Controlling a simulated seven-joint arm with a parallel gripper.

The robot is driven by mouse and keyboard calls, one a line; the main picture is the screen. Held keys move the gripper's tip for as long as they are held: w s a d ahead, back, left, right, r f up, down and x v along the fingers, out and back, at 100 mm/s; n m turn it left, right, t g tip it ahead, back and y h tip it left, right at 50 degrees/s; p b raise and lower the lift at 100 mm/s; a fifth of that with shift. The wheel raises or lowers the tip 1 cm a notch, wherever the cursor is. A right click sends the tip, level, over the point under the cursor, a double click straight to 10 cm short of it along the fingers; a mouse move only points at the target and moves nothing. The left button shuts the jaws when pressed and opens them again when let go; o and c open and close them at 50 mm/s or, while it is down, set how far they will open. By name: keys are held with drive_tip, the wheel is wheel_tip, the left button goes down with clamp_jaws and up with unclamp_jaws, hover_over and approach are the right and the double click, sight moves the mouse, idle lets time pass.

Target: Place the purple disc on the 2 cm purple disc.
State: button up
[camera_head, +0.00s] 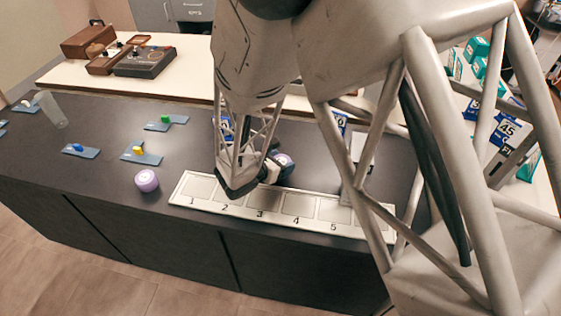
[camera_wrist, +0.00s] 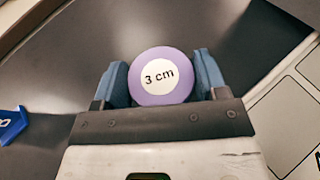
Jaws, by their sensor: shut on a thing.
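A purple disc (camera_wrist: 161,91) marked "3 cm" is held between the blue fingers of my gripper (camera_wrist: 161,85) in the wrist view. In the head view, a bit of its purple face (camera_head: 284,160) shows at my gripper (camera_head: 274,168), above the dark table behind the numbered board. Another purple disc (camera_head: 147,180) with a pale label lies on the dark table, left of the board and to the left of my gripper. Its label is too small to read.
A white board (camera_head: 262,220) with numbered squares lies along the table's front edge. Blue cards with a yellow (camera_head: 139,150), a green (camera_head: 165,119) and a blue item (camera_head: 78,148) lie at left. A clear cup (camera_head: 50,110) stands far left. Wooden boxes (camera_head: 88,40) stand behind.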

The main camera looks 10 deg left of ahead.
drive_tip(key=shift+f, duration=0.15)
drive_tip(key=o, duration=0.9)
drive_tip(key=shift+o, duration=0.2)
drive_tip(key=shift+s+a+r, duration=0.3)
drive_tip(key=shift+s+r, duration=0.1)
drive_tip(key=shift+s, duration=0.05)
drive_tip(key=shift+v, duration=5.35)
drive_tip(key=shift+a+f, duration=0.1)
